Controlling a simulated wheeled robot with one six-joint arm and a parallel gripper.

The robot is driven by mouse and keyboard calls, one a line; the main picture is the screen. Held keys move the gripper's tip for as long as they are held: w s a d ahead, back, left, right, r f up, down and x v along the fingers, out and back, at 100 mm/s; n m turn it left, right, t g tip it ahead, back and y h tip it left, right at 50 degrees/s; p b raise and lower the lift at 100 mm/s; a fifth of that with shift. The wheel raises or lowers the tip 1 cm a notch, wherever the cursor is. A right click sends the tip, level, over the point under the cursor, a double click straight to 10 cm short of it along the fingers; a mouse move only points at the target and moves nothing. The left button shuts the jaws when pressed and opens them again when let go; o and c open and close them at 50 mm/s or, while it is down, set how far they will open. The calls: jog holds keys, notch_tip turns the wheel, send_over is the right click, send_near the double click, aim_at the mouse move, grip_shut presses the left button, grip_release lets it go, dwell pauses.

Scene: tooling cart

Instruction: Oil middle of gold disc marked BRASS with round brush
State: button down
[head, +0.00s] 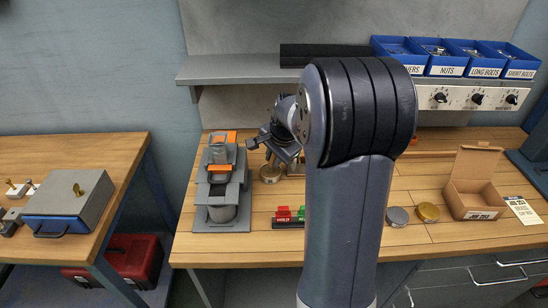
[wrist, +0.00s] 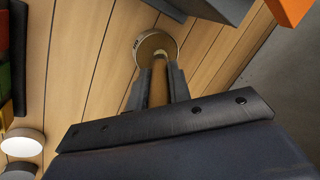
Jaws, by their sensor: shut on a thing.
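The gold disc (head: 428,212) lies flat on the bench right of my arm, beside a silver disc (head: 397,216). Any BRASS marking is too small to read. My gripper (head: 271,150) is far to the left of it, near the grey press. In the wrist view my gripper (wrist: 158,80) is shut on the round brush (wrist: 158,92), with its wooden handle between the fingers. The brush's far end overlaps a round tin (wrist: 147,44) with an amber-brown top; I cannot tell whether it touches. The tin also shows in the head view (head: 270,174).
A grey press with orange parts (head: 221,190) stands left of my gripper. Red and green blocks (head: 289,214) sit in a dark holder between the tin and the discs. An open cardboard box (head: 474,185) stands at the right. Blue bins (head: 400,52) line the shelf behind.

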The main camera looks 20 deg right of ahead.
dwell(0.4)
jog(key=shift+r+p, duration=2.85)
jog(key=shift+r, duration=0.7)
jog(key=shift+s+f, duration=0.1)
jog(key=shift+f, duration=0.05)
